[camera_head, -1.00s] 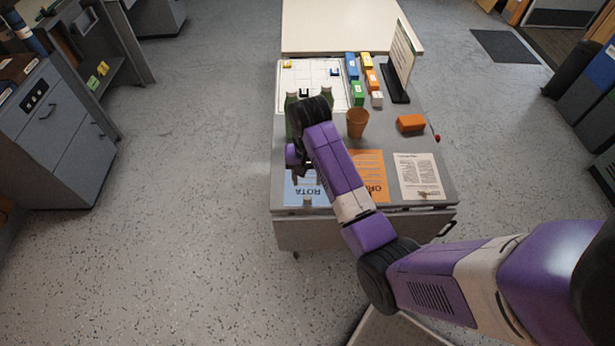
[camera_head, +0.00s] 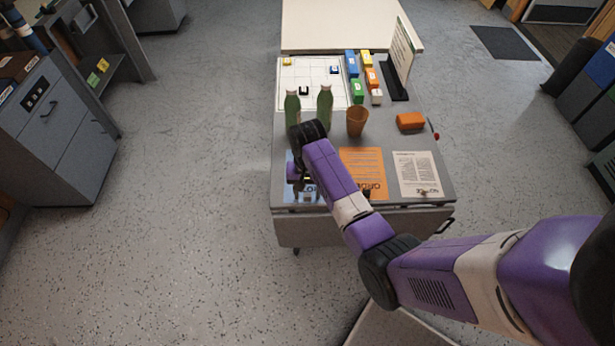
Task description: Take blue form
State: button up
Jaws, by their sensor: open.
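The blue form (camera_head: 290,190) lies flat at the front left of the grey table (camera_head: 395,130), and my arm and gripper hide much of it. My gripper (camera_head: 306,188) is over the form, pointing down, with its jaws open. I cannot tell from this view whether the fingertips touch the paper. Nothing shows held between the jaws.
An orange form (camera_head: 362,165) and a white printed sheet (camera_head: 416,170) lie to the right. Two green bottles (camera_head: 325,106) and a brown cup (camera_head: 357,122) stand behind my gripper.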

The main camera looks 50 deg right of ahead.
grip_shut()
jog(key=shift+r, duration=0.1)
